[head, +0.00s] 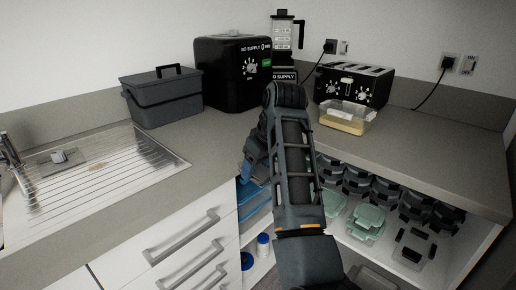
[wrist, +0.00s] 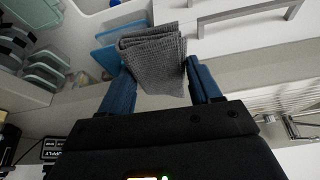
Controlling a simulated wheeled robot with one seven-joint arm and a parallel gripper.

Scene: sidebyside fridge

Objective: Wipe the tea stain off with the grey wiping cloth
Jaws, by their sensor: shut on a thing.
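In the wrist view my gripper (wrist: 160,80) has its two blue fingers on either side of the grey wiping cloth (wrist: 152,52). It is shut on the cloth, which is folded, with a waffle-like weave, and reaches out past the fingertips. The cloth hangs in front of the white drawers and open shelves, apart from any surface I can make out. In the head view my arm hides most of the gripper, and I cannot make out the cloth there.
A sink with drainer (head: 110,165) lies at the left. Open shelves below hold green-lidded containers (head: 368,220).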

